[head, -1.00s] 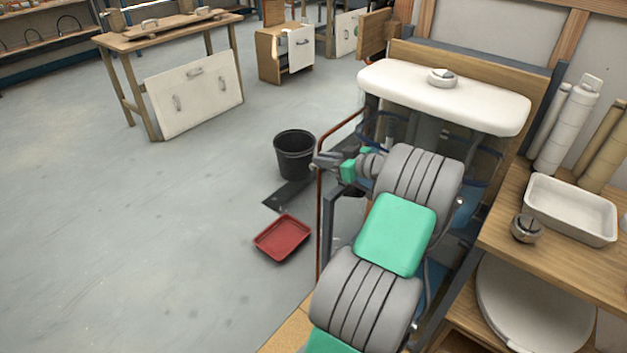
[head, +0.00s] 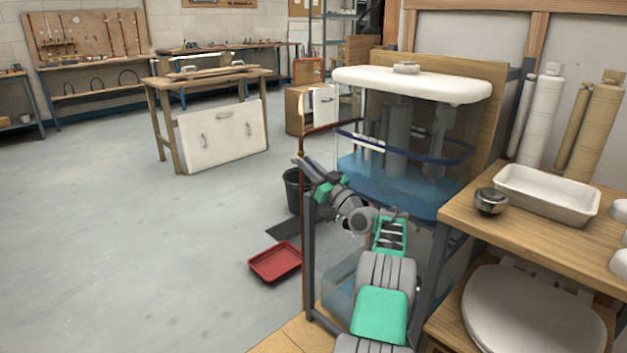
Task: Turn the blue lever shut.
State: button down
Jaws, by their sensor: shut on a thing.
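A thin copper pipe (head: 304,230) runs upright along the left front side of a clear water tank (head: 400,185) and bends back at its top. My gripper (head: 301,160) reaches up and left to the upper part of this pipe, by a small fitting there. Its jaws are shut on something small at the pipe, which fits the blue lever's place. The lever itself is hidden by the jaws or too small to make out, so its angle cannot be told.
A black bucket (head: 293,193) and a red tray (head: 275,263) are on the floor left of the tank's stand. A wooden shelf (head: 545,235) with a white basin (head: 547,193) stands close on the right. The floor at left is open.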

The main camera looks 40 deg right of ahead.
jog(key=shift+d, duration=0.15)
dwell(0.3)
jog(key=c, duration=1.6)
grip_release()
jog(key=shift+c, duration=0.2)
jog(key=shift+o, duration=1.2)
jog(key=shift+w, duration=0.1)
jog(key=p+v, duration=0.1)
jog(key=v, duration=0.7)
jog(key=shift+p, duration=0.3)
jog(key=shift+w+f, duration=0.1)
